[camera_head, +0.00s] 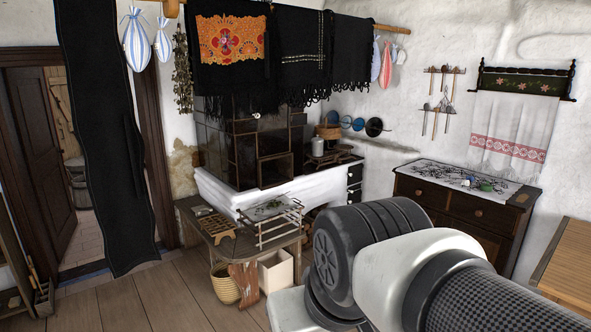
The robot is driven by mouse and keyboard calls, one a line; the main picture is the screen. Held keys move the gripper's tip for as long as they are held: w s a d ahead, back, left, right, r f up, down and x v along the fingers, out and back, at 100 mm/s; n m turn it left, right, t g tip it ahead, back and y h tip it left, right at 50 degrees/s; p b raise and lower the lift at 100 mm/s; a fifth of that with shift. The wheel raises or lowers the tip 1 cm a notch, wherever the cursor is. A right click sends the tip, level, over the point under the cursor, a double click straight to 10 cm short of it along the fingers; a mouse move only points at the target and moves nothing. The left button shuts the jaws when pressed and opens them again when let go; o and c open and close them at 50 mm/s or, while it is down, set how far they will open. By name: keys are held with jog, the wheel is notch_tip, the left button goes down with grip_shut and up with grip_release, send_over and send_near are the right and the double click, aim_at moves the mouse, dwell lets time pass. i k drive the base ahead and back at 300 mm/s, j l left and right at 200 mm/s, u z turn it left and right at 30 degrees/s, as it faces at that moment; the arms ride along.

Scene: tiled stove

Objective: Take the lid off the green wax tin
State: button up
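A small green item (486,186), possibly the green wax tin, sits on the patterned cloth on top of the dark dresser (455,214) at the right. It is too small to tell whether a lid is on it. My arm fills the lower right foreground, and its end is outside the picture. My gripper is not in view, so I cannot tell its state or what it is near.
Other small items lie on the dresser's cloth (440,172). A low wooden table (207,233) with a rack (270,232) stands before the tiled stove (215,150). A basket (225,285) and a pale box (276,272) are below.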

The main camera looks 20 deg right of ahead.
aim_at(486, 186)
jog(key=z, duration=1.8)
jog(key=i+u, duration=0.4)
jog(key=i, duration=0.6)
jog(key=i+l+u, duration=0.1)
jog(key=i+u, duration=0.25)
jog(key=i, duration=1.2)
jog(key=i+z, duration=0.35)
jog(key=i, duration=0.35)
jog(key=i+j+z, duration=0.15)
jog(key=i+z, duration=0.2)
jog(key=i, duration=0.35)
jog(key=i+l, duration=0.4)
jog(key=i, duration=0.15)
jog(key=i+l+z, duration=0.1)
jog(key=i+l, duration=0.25)
jog(key=i, duration=0.35)
